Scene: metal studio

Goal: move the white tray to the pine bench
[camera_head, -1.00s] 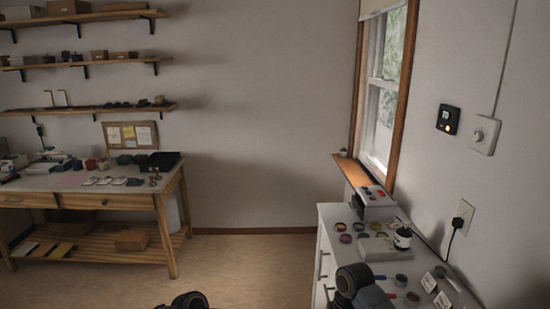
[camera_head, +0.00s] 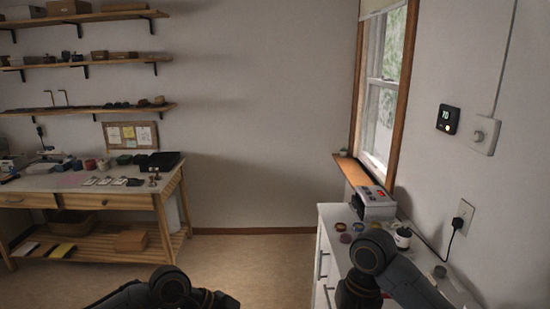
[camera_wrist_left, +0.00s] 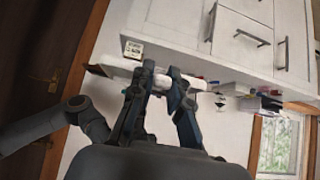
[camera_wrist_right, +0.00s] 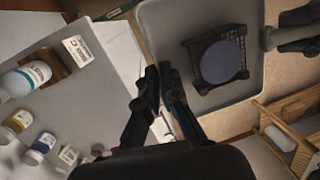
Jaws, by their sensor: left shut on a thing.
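The pine bench (camera_head: 165,209) stands at the left in the head view, with a pale top carrying many small things. My left gripper (camera_wrist_left: 166,82) is out of the head view; in the left wrist view it is shut on a pale, rounded thing (camera_wrist_left: 195,85) beside the white cabinet. Most of that thing is hidden by the fingers, so I cannot tell whether it is the white tray. My right gripper (camera_wrist_right: 158,75) shows in the right wrist view with its fingertips close together and nothing clear between them. It is over the cabinet's edge.
The white cabinet (camera_head: 327,235) stands at the right under the window, with a mug (camera_head: 403,237) and a grey box (camera_head: 374,204) on it. Bottles (camera_wrist_right: 27,78) stand on a grey surface in the right wrist view. The floor (camera_head: 240,262) between bench and cabinet is clear.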

